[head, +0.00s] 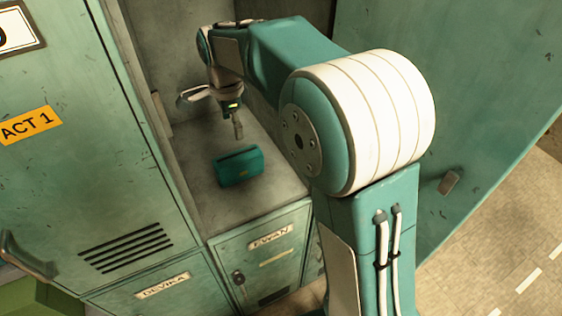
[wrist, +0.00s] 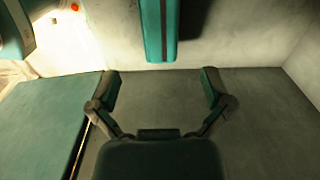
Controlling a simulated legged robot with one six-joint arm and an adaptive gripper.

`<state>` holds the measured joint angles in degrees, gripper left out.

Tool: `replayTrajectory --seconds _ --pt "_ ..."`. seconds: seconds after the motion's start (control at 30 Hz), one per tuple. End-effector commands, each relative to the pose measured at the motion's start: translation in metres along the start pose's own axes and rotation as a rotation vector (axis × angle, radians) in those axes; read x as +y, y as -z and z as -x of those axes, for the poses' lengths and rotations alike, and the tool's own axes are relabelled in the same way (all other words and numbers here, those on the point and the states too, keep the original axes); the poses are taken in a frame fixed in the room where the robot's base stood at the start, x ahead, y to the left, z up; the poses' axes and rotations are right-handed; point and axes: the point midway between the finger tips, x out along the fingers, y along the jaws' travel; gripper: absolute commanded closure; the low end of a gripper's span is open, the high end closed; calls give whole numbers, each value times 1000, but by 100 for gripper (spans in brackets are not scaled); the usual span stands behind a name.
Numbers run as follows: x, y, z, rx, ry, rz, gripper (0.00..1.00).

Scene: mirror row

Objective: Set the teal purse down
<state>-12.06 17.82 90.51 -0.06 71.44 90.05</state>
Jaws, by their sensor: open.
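The teal purse (head: 239,166) sits upright on the grey floor of an open locker compartment (head: 215,205) in the head view. My gripper (head: 237,126) is inside the compartment, above and behind the purse, with a visible gap between fingertip and purse. In the wrist view my gripper (wrist: 160,84) has its two fingers spread wide with nothing between them. A narrow teal shape with a dark strip, seemingly the purse (wrist: 155,30), shows beyond the fingertips at the top. The purse's far side is hidden in the head view.
A closed green locker door labelled ACT 1 (head: 75,130) stands left of the compartment. An open door (head: 450,120) stands to the right. Small lockers labelled DEVIKA (head: 160,287) and EWAN (head: 268,243) are below. Compartment walls are close around my gripper.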

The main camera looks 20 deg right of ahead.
Motion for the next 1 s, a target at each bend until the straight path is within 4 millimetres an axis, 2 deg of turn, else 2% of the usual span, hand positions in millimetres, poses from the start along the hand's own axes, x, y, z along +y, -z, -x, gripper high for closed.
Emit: replayTrajectory --seconds 0.17,0.3,0.5,0.77,0.9,1.0 --pt "30 12 24 5 58 139 0" --pt "70 24 44 27 123 326 0" --pt "126 36 59 86 208 591 0" --pt "200 45 59 208 292 932 0" --pt "237 47 50 293 321 1110 0" --pt "257 48 42 350 330 1217 0"
